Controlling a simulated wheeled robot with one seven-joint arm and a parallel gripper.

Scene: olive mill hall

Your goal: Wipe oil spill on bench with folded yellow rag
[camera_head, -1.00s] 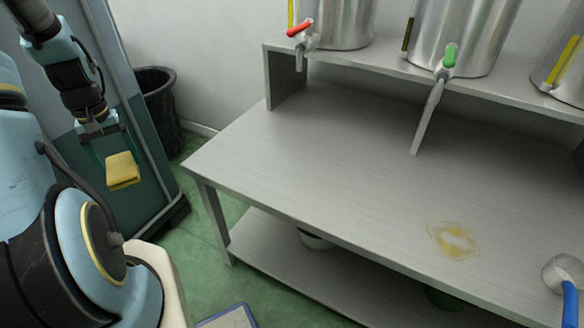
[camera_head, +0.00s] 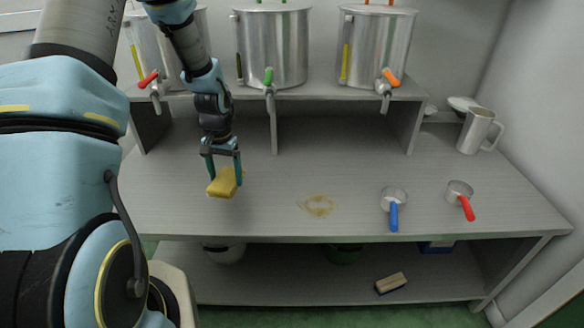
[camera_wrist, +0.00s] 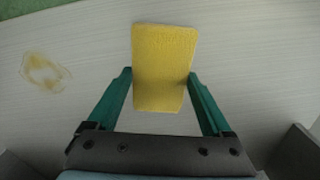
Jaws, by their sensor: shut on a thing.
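The folded yellow rag (camera_head: 223,183) is between the fingers of my gripper (camera_head: 224,178), which is shut on it. In the head view the rag appears above the left part of the bench (camera_head: 270,218); I cannot tell the exact gap beneath it. In the wrist view the rag (camera_wrist: 164,68) stands out past the green fingertips (camera_wrist: 160,80). The oil spill (camera_head: 318,205) is a yellowish-brown ring stain near the bench's front edge, to the right of the rag. The wrist view shows the spill (camera_wrist: 45,72) at the left, apart from the rag.
A blue-handled pan (camera_head: 394,205), a red-handled pan (camera_head: 461,198) and a metal jug (camera_head: 476,131) stand right of the spill. Steel tanks (camera_head: 276,45) with taps stand on the raised shelf behind. A brush (camera_head: 391,283) lies on the lower shelf. The bench around the spill is clear.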

